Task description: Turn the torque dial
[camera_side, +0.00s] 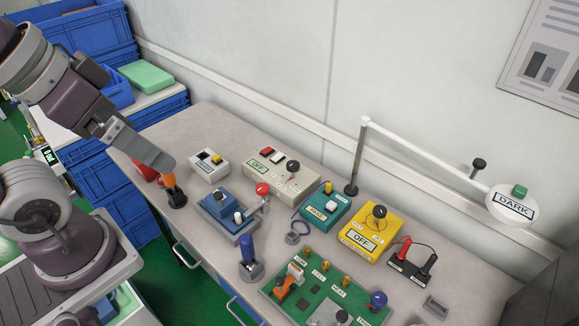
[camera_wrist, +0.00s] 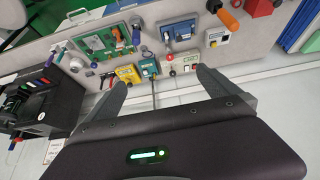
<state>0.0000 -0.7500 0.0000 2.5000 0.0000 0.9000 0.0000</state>
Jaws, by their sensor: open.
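Several knobs and dials stand on the testers, and I cannot read a label that marks one as the torque dial. A beige box (camera_side: 307,185) has another dark knob (camera_side: 292,166). My gripper (camera_side: 166,168) is above the bench's left end, by the orange-handled tool. In the wrist view my gripper (camera_wrist: 160,90) has its fingers wide apart with nothing between them.
The orange handle (camera_side: 169,181) stands upright in a dark holder. A teal tester (camera_side: 322,210), a green circuit board (camera_side: 310,298) and red and black probes (camera_side: 410,265) crowd the bench. A lamp-like arm (camera_side: 420,155) with a DARK disc overhangs the back right.

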